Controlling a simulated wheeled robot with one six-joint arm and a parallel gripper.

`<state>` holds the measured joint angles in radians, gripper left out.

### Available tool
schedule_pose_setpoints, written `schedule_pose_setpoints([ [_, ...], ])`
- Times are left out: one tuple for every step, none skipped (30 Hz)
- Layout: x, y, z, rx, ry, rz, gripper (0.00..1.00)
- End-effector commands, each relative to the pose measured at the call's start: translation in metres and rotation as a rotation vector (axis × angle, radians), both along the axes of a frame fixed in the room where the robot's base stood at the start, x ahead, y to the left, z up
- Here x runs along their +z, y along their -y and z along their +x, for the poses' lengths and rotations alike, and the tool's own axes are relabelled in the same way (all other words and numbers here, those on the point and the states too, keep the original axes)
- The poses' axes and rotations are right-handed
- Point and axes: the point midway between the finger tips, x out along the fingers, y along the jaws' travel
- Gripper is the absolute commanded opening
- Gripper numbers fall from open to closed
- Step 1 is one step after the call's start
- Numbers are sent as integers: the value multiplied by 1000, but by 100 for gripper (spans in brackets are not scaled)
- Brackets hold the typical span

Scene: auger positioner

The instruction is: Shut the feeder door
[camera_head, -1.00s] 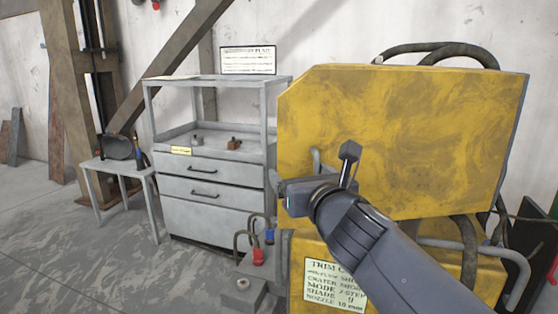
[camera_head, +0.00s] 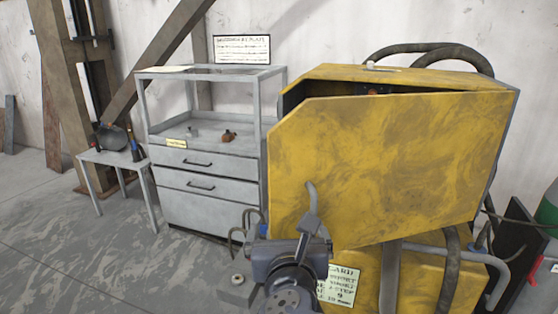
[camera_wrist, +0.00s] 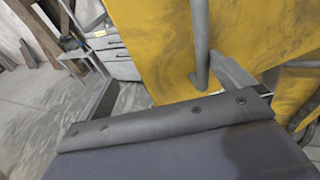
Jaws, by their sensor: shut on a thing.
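The feeder door (camera_head: 390,165) is a yellow, scuffed panel with a cut upper left corner. It stands ajar from the yellow feeder box (camera_head: 400,78), and a dark gap shows along its top and upper left. A grey bar handle (camera_head: 312,197) is at the door's lower left; it also shows in the wrist view (camera_wrist: 201,45). My gripper (camera_head: 308,228) is at the lower end of this handle, in front of the door, and is shut on it. The exact contact is partly hidden by the gripper's body.
A grey drawer cabinet (camera_head: 205,210) stands left of the feeder, with a small table (camera_head: 112,160) beyond it. Hoses (camera_head: 450,55) loop over the box, and pipes (camera_head: 470,258) run below the door. Open floor (camera_head: 90,265) lies at the left.

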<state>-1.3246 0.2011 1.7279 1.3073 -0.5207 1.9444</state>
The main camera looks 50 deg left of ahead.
Motion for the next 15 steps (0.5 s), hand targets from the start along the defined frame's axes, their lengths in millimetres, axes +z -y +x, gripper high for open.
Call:
schedule_pose_setpoints([
  [18, -5, -21, 39, 27, 22, 72],
  [23, -3, -25, 37, 39, 40, 72],
  [28, -1, -30, 38, 53, 63, 73],
  [32, 0, -34, 39, 63, 81, 66],
  [36, 0, -37, 41, 72, 97, 34],
  [39, 2, -41, 43, 80, 115, 0],
  [41, 2, -43, 45, 87, 125, 0],
  [42, 3, -44, 47, 90, 135, 0],
  [44, 3, -46, 47, 96, 146, 0],
  [44, 4, -46, 47, 98, 151, 0],
  [44, 3, -46, 48, 99, 154, 0],
  [44, 2, -45, 48, 100, 157, 0],
  [44, 0, -43, 47, 100, 157, 0],
  [44, -2, -41, 46, 101, 157, 0],
  [44, -5, -38, 45, 101, 156, 0],
])
